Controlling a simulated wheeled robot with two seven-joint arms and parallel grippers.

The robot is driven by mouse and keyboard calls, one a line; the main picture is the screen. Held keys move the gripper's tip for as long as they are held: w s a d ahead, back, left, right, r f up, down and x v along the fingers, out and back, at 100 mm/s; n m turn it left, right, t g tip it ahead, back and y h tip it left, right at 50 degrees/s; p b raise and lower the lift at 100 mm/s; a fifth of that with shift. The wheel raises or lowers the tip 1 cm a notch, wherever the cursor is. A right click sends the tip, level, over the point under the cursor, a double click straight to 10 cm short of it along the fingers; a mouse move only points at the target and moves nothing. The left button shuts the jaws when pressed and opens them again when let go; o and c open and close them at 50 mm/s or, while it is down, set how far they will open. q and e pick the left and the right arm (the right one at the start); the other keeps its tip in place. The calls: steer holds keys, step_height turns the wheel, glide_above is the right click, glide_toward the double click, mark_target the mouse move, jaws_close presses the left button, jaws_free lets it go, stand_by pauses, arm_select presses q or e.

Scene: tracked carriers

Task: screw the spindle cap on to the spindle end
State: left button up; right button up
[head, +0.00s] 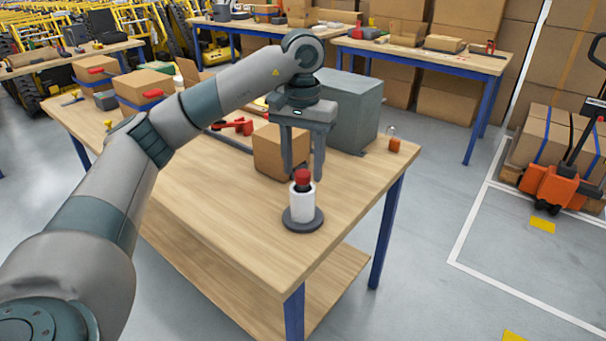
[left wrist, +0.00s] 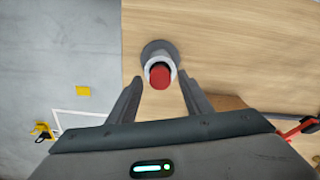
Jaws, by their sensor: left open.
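The spindle (head: 302,204) is a white upright cylinder on a round dark grey base (head: 303,219), standing near the table's front corner. The red spindle cap (head: 302,176) sits at its top, with a dark band just below the red. In the left wrist view the red cap (left wrist: 160,76) lies over the white ring of the spindle end (left wrist: 149,62); whether it is seated cannot be told. My left gripper (head: 303,176) points down over the spindle, open, with its fingers (left wrist: 160,82) apart on either side of the cap and not visibly touching it. My right gripper is not in view.
A cardboard box (head: 279,151) stands close behind the spindle, and a large grey box (head: 350,108) is behind it. The wooden table (head: 235,225) is clear at front left.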

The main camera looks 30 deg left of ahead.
arm_select(q)
steer(key=n, duration=0.4)
steer(key=shift+p, duration=0.3)
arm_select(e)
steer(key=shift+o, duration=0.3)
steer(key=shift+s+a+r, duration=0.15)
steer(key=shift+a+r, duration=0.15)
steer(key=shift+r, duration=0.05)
arm_select(q)
steer(key=shift+n, duration=1.8)
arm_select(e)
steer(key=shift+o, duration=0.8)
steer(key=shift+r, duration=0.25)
arm_select(q)
steer(key=n+p, duration=0.1)
steer(key=n, duration=0.5)
steer(key=shift+n+p, duration=0.3)
steer(key=shift+p, duration=0.05)
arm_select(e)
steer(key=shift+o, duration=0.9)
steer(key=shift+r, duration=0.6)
arm_select(q)
steer(key=shift+n, duration=1.6)
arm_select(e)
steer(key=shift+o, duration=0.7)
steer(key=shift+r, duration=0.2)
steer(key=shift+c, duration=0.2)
